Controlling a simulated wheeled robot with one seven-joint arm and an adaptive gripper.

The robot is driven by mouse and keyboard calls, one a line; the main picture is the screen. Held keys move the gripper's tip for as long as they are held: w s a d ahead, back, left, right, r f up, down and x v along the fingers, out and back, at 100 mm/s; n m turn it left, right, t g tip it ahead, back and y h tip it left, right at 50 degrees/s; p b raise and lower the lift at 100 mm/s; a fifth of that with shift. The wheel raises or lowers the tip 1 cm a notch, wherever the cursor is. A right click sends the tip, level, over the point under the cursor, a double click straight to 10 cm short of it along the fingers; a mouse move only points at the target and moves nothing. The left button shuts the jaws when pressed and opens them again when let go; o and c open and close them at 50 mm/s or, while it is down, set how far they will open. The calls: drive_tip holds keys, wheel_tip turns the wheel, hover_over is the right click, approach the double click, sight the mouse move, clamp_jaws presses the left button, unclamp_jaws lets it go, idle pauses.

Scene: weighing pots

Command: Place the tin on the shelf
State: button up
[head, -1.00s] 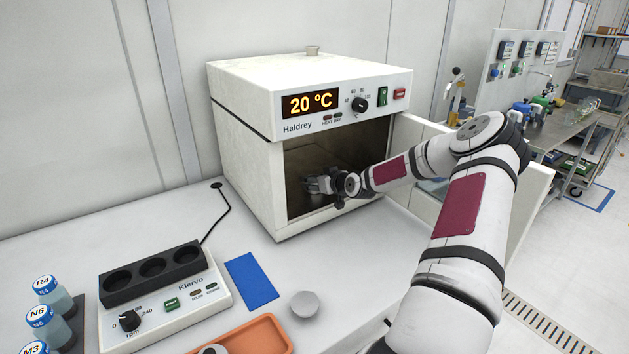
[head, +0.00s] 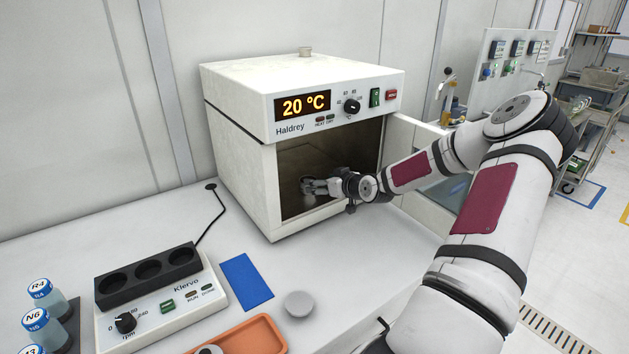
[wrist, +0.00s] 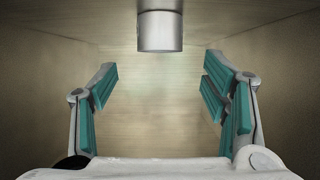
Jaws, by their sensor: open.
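The tin (wrist: 160,31) is a plain grey cylinder at the top middle of the wrist view, inside the oven chamber. In the head view my gripper (head: 322,187) reaches into the open oven (head: 238,155) from the right; the tin is too small and dark there to make out clearly.
The open oven door (head: 425,215) is at the right, beside my arm. Chamber walls flank my gripper. On the bench are a shaker (head: 160,310), a blue mat (head: 246,281), a grey disc (head: 299,304), an orange tray (head: 262,340) and labelled bottles (head: 45,295).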

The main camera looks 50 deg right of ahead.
drive_tip(key=shift+v, duration=1.75)
drive_tip(key=shift+f, duration=0.1)
